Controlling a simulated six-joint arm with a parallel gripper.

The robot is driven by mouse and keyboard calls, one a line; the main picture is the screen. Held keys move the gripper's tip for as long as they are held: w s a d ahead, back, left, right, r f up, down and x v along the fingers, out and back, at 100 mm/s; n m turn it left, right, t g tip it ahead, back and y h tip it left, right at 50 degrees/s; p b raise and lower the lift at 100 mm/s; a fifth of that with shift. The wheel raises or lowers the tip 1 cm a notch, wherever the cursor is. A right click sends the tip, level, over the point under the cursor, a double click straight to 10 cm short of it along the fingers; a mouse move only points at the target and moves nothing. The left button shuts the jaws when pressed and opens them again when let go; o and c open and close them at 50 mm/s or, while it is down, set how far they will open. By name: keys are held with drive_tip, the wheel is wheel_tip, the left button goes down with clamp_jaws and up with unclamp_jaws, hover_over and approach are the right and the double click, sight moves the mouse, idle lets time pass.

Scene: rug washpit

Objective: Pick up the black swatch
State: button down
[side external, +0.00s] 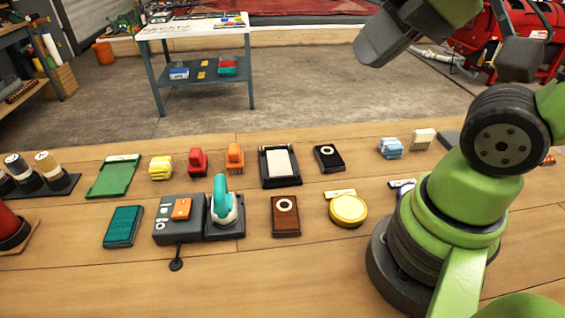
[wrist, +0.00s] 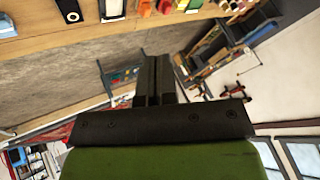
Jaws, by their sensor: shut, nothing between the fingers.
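The black swatch (side external: 331,163) appears to be the small dark block with a white ring, lying flat on the wooden bench right of a black-framed tray in the side view. It also shows in the wrist view (wrist: 66,6), cut by the top edge. My gripper (wrist: 154,62) is shut and empty in the wrist view, its two dark fingers together. It is well away from the swatch and touches nothing visible.
The black-framed tray with a white pad (side external: 281,163) is left of the swatch. A brown block with a white ring (side external: 286,220) and a yellow round tin (side external: 348,208) lie nearer. Blue pads (side external: 390,148) are to the right. Bare wood surrounds the swatch.

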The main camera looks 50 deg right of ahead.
idle(0.4)
drive_tip(key=shift+c, duration=1.2)
unclamp_jaws()
drive_tip(key=m+g+h, duration=0.2)
drive_tip(key=m+g, duration=0.2)
drive_tip(key=g, duration=0.3)
hover_over(331, 158)
wheel_tip(331, 158, down, 21)
drive_tip(key=f, duration=0.4)
drive_tip(key=shift+s+f, duration=0.1)
drive_tip(key=shift+s, duration=0.3)
drive_tip(key=shift+w+f, duration=0.2)
drive_tip(key=shift+f, duration=1.3)
drive_tip(key=shift+w+f, duration=0.2)
drive_tip(key=shift+f, duration=1.25)
